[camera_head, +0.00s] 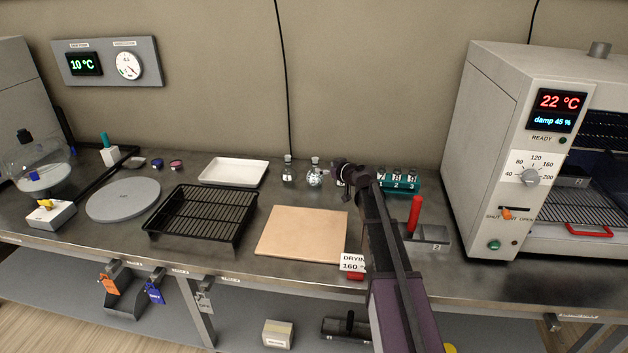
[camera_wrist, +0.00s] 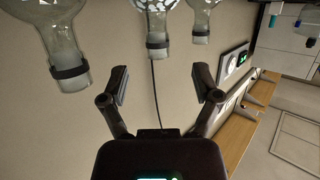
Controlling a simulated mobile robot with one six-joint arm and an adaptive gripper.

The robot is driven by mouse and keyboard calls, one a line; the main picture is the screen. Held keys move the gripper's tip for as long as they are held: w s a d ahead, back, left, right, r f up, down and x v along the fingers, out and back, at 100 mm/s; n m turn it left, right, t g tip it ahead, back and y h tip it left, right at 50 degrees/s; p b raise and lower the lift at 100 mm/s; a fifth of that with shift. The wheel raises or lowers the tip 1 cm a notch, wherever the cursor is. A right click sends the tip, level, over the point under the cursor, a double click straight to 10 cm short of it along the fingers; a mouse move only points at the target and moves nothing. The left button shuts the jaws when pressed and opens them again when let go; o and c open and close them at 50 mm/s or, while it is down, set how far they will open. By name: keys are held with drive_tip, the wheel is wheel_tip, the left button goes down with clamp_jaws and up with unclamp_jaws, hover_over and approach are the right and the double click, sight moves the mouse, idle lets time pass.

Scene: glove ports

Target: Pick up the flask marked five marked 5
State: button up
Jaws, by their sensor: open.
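Three small clear glass flasks stand in a row at the back of the bench: a left flask (camera_head: 288,172), a middle flask (camera_head: 314,175) with a black-and-white pattern, and a right flask (camera_head: 341,180) mostly hidden by my gripper (camera_head: 350,172). I cannot read which one is marked 5. In the wrist view the flasks appear upside down: a large near one (camera_wrist: 58,40), the patterned one (camera_wrist: 155,22) and a smaller one (camera_wrist: 202,18). My gripper (camera_wrist: 163,82) is open, with nothing between its fingers; their necks lie beyond the fingertips.
A teal rack (camera_head: 400,187) with numbered vials stands right of my gripper, beside a red-handled block (camera_head: 415,215). A tan board (camera_head: 300,233), black wire tray (camera_head: 200,215) and white tray (camera_head: 234,171) lie left. The oven (camera_head: 490,140) bounds the right side.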

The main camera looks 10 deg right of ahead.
sight(315, 165)
drive_tip(key=shift+x, duration=1.2)
drive_tip(key=shift+w+a+f+b, duration=0.2)
drive_tip(key=shift+w+f+b, duration=0.15)
drive_tip(key=shift+w+b, duration=0.25)
drive_tip(key=shift+b+x, duration=0.55)
drive_tip(key=shift+x, duration=1.35)
drive_tip(key=shift+d, duration=0.1)
clamp_jaws()
